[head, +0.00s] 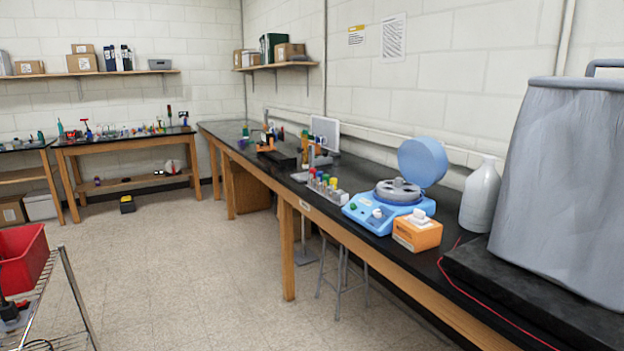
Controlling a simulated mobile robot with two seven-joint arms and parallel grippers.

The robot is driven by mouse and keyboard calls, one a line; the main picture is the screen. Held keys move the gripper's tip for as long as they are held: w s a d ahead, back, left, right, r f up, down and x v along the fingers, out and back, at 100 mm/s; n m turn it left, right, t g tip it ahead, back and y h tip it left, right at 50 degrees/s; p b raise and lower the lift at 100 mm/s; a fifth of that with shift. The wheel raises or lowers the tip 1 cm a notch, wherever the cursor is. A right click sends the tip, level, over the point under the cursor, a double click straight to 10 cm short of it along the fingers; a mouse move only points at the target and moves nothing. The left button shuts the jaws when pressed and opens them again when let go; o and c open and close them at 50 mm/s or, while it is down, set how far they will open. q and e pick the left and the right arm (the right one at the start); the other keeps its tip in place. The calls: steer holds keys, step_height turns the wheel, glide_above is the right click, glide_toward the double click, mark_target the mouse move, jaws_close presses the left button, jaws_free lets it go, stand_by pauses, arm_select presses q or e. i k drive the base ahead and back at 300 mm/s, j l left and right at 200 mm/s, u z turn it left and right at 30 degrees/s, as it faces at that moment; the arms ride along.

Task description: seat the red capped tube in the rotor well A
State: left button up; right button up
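A blue centrifuge (362,215) stands on the black bench with its round lid (423,161) raised. Its grey rotor (398,190) shows inside the open bowl. The wells are too small to tell apart, so I cannot pick out well A. A pale tube rack (341,197) stands just left of the centrifuge and holds several capped tubes. A red capped tube (312,173) appears at the far left end of the rack, small and upright. Neither of my grippers is in view.
An orange box (417,235) sits in front of the centrifuge, and a grey-white bottle (480,195) stands right of it. A large grey covered object (560,185) fills the right. A red cord (468,296) runs along the bench. A stool (343,280) stands beneath; open floor (190,270) lies left.

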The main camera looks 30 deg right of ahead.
mark_target(398, 190)
steer(key=z, duration=1.5)
steer(key=i+j+u, duration=0.55)
steer(key=i+u, duration=0.15)
steer(key=i+j+u, duration=0.2)
steer(key=i, duration=0.5)
steer(key=i+u, duration=0.15)
steer(key=i, duration=0.5)
steer(key=i+j+z, duration=0.1)
steer(key=i+z, duration=0.25)
steer(key=z, duration=0.15)
steer(key=i+j+z, duration=0.3)
steer(key=z, duration=0.2)
steer(key=i+j+z, duration=0.3)
steer(key=z, duration=0.2)
steer(key=i+j+z, duration=0.2)
steer(key=j+z, duration=0.3)
